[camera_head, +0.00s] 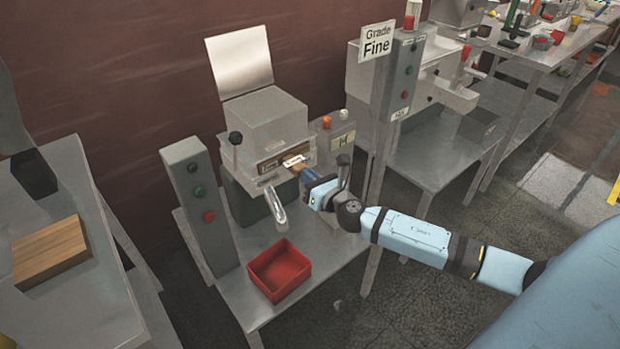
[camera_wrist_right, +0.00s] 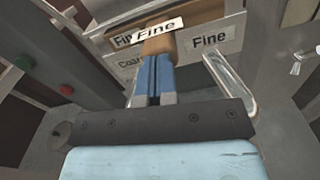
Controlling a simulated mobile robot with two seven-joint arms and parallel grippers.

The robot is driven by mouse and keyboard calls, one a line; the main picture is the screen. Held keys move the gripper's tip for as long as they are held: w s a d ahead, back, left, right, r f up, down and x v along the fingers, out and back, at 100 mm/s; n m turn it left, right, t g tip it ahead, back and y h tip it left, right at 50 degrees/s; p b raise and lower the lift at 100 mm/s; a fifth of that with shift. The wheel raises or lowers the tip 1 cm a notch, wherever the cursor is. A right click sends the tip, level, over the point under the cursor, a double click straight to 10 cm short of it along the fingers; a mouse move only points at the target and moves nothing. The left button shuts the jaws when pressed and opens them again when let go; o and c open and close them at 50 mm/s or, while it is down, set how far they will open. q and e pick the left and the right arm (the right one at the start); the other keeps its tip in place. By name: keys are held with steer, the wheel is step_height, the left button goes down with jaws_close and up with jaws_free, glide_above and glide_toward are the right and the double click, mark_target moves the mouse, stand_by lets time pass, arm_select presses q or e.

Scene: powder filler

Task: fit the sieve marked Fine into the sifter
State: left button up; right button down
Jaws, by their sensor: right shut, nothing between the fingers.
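The sifter (camera_head: 262,118) is a grey metal machine on a steel table, with an open slot in its front. A brown sieve (camera_head: 271,165) with a white tag sits in that slot. In the right wrist view the tag (camera_wrist_right: 158,29) reads Fine, and the brown sieve front (camera_wrist_right: 186,43) shows behind my fingers. My right gripper (camera_head: 301,171) is at the front of the sieve. Its blue fingers (camera_wrist_right: 154,68) are closed together with nothing between them, close to or touching the sieve front. How deep the sieve sits is hidden. My left gripper is not in view.
A sign (camera_head: 377,42) reads Grade Fine. A metal spout (camera_head: 277,207) hangs below the slot, above a red bin (camera_head: 279,270). A grey button post (camera_head: 192,191) stands left of the sifter. A wooden block (camera_head: 50,251) lies on the left table.

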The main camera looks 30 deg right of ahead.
arm_select(q)
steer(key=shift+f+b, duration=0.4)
steer(key=shift+b, duration=0.45)
arm_select(e)
steer(key=s+d, duration=0.1)
steer(key=s, duration=1.5)
steer(key=shift+s+d, duration=0.15)
steer(key=shift+s, duration=0.05)
